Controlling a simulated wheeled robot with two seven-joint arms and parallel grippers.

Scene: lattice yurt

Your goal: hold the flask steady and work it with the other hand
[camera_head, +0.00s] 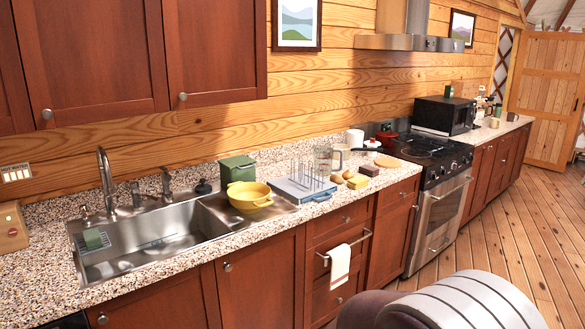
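No flask can be clearly made out in the head view. A clear jug-like vessel (323,160) stands on the counter behind a wire rack; whether it is the flask I cannot tell. Small items stand beyond the microwave, including a dark cup (512,116), too small to identify surely. Neither of my grippers is in view.
The speckled counter (205,258) holds a sink (150,240), a yellow colander (249,195), a green canister (237,170), a rack on a blue-grey tray (300,188) and small food-like blocks. A stove (436,190) and microwave (442,114) stand further right. Wooden floor (510,225) is open at right.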

